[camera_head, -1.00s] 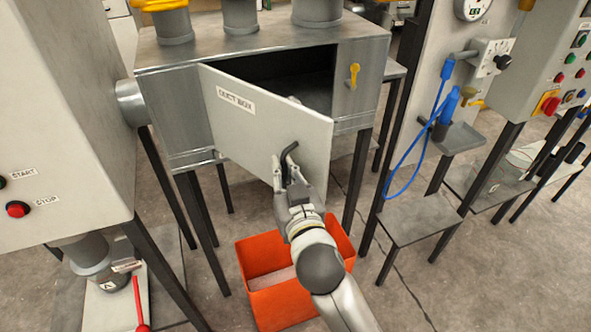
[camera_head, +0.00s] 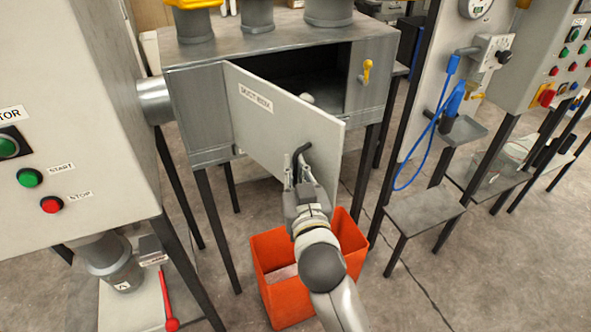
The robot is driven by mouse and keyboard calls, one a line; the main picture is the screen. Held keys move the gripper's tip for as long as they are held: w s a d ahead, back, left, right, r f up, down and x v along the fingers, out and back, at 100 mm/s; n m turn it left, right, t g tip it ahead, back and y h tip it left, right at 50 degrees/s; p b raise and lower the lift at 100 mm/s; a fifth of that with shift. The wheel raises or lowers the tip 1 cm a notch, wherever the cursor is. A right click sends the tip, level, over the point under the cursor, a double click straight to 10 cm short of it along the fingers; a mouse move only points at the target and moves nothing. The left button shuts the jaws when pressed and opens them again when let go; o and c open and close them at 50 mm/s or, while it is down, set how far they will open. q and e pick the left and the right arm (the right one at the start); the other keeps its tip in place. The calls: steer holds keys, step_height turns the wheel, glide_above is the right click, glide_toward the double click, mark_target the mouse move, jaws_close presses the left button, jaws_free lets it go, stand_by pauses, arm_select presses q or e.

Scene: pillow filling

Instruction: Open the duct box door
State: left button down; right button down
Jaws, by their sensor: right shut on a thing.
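The duct box (camera_head: 207,95) is a grey metal cabinet on dark legs. Its light grey door (camera_head: 266,122), with a label, is hinged on the left and stands swung well out, showing the dark interior (camera_head: 310,75). Something pale inside is partly hidden by the door's top edge. A yellow latch (camera_head: 367,72) sits on the box front, right of the opening. My right gripper (camera_head: 302,172) is shut on the black door handle (camera_head: 301,151) near the door's right edge. My left gripper is not in view.
An orange bin (camera_head: 279,302) stands on the floor below the door, partly behind my right arm. A cabinet with start and stop buttons (camera_head: 51,205) is close on the left. A panel with a blue hose (camera_head: 435,125) and a low grey table (camera_head: 424,212) stand to the right.

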steer(key=shift+r, duration=0.2)
steer(key=c, duration=1.5)
jaws_free()
steer(key=shift+a+f, duration=0.1)
steer(key=s, duration=0.4)
steer(key=s+d, duration=0.1)
steer(key=s, duration=0.7)
steer(key=shift+d, duration=0.25)
steer(key=shift+w, duration=0.1)
